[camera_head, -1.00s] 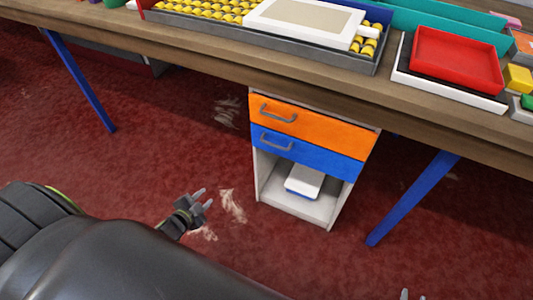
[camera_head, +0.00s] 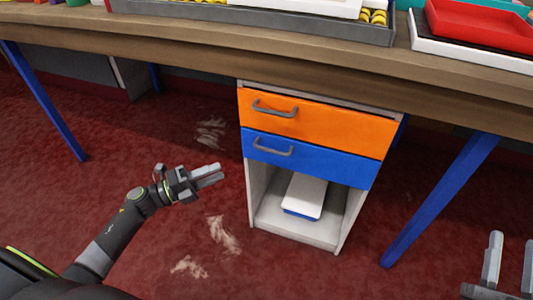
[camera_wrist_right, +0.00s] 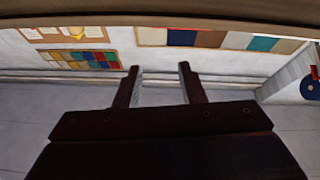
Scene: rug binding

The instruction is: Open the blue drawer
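The blue drawer (camera_head: 315,160) is shut, its front flush below an orange drawer (camera_head: 315,125) in the cabinet under the table. Its grey bar handle (camera_head: 273,148) is at the left part of its front. My left gripper (camera_head: 213,175) is left of the cabinet and a little lower than the blue handle in the head view, touching nothing. Its fingers are seen nearly edge-on with a narrow gap, and hold nothing. My right gripper (camera_head: 508,260) is at the lower right, empty, its fingers apart. Its fingers also show apart in the right wrist view (camera_wrist_right: 160,80).
The orange drawer has its own handle (camera_head: 275,109) just above. A white box (camera_head: 305,195) lies in the open shelf below. The table edge (camera_head: 200,45) overhangs the cabinet; blue table legs (camera_head: 440,200) stand either side. The red floor before the cabinet is clear.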

